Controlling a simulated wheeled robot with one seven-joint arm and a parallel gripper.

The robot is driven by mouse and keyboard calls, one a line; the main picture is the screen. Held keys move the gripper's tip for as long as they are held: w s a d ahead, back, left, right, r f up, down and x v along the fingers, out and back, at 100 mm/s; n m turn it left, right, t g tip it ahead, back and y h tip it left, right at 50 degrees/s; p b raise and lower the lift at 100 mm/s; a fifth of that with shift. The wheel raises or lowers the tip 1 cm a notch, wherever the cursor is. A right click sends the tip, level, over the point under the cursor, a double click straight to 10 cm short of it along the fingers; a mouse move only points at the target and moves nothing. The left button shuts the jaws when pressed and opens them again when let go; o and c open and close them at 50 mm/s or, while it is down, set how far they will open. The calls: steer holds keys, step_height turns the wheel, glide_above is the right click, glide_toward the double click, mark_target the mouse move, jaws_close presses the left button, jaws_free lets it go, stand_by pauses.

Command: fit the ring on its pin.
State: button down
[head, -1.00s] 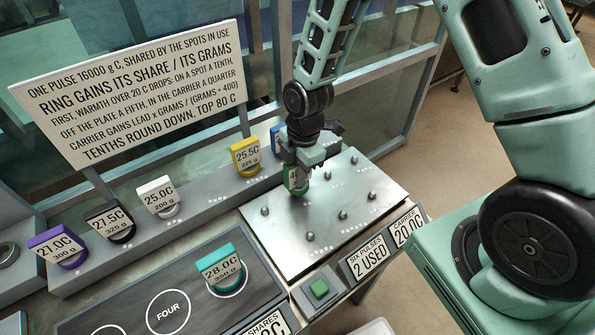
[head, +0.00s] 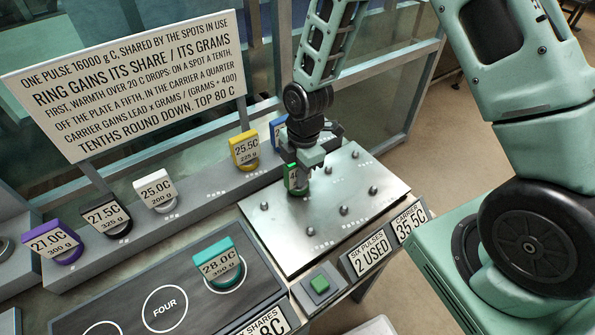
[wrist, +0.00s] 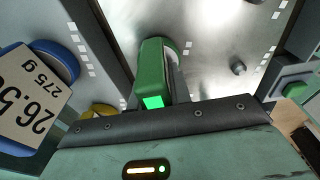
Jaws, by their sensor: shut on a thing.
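My gripper (head: 300,172) is shut on a green ring (head: 291,178) at the left back part of a shiny metal plate (head: 290,245) with several short pins. In the wrist view the green ring (wrist: 152,72) is upright and seen from above, with a bright green patch on its near end. The ring is at or just above the plate. I cannot tell whether it is around a pin, as the jaws and the ring hide that spot. Bare pins include one at the left (head: 264,205) and one in front (head: 310,236). The carrier sign (head: 409,226) reads 35.5C.
Purple (head: 68,257), black (head: 119,230), white (head: 163,206), yellow (head: 252,163) and blue (wrist: 65,62) rings stand along a grey ledge. A teal ring (head: 229,281) sits on a dark board. A green button (head: 320,284) is at the plate's front. The pulse sign (head: 370,252) reads "2 used".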

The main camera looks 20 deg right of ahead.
steer(key=shift+f, duration=0.15)
steer(key=c, duration=1.2)
jaws_free()
step_height(320, 180, up, 17)
steer(key=d+b, duration=0.1)
steer(key=d, duration=0.1)
steer(key=shift+w+r, duration=0.2)
steer(key=s+a+r+m, duration=0.1)
steer(key=s+a+m, duration=0.3)
steer(key=s, duration=0.6)
steer(key=s+a+r+m, duration=0.2)
steer(key=s+a+m, duration=0.2)
steer(key=s+m, duration=0.4)
steer(key=s, duration=0.3)
steer(key=shift+s+r+h, duration=0.15)
steer(key=shift+s+h, duration=0.1)
steer(key=shift+h, duration=0.15)
